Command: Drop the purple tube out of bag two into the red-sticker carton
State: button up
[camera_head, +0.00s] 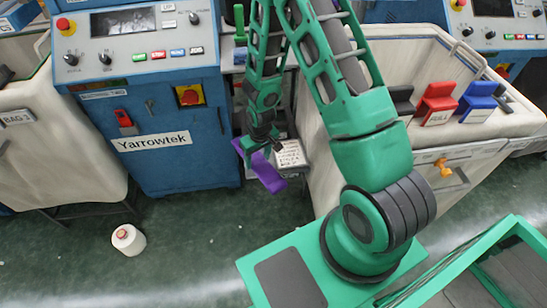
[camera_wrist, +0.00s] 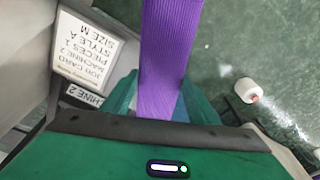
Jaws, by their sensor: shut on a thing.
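The purple tube (camera_head: 266,173) is a flat, soft strip held above the floor, between the blue machine and the cream bag on the right. My gripper (camera_head: 259,149) is shut on it. In the wrist view the purple tube (camera_wrist: 168,60) runs up from between my green fingers (camera_wrist: 160,108). The large open cream bag (camera_head: 325,165) stands right of my gripper, partly hidden behind my arm. Its own label is not visible. I see no carton with a red sticker in either view.
A job card (camera_wrist: 88,50) reading machine 2 is close beside my gripper. The blue Yarrowtek machine (camera_head: 155,110) and another cream bag (camera_head: 50,150) stand left. A white yarn cone (camera_head: 128,239) is on the floor.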

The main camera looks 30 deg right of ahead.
aim_at(256, 157)
jog(key=s+a+r+n, duration=0.3)
jog(key=a+r+n, duration=0.1)
jog(key=a, duration=0.6)
jog(key=shift+y, duration=0.3)
jog(key=w+d+f, duration=0.1)
jog(key=d+f, duration=0.1)
jog(key=d, duration=0.1)
jog(key=w+d+f, duration=0.2)
jog(key=d, duration=0.1)
jog(key=w+d+f, duration=0.2)
jog(key=d, duration=0.2)
jog(key=shift+w+f, duration=0.2)
jog(key=shift+f, duration=2.2)
jog(key=o, duration=1)
jog(key=shift+f, duration=0.1)
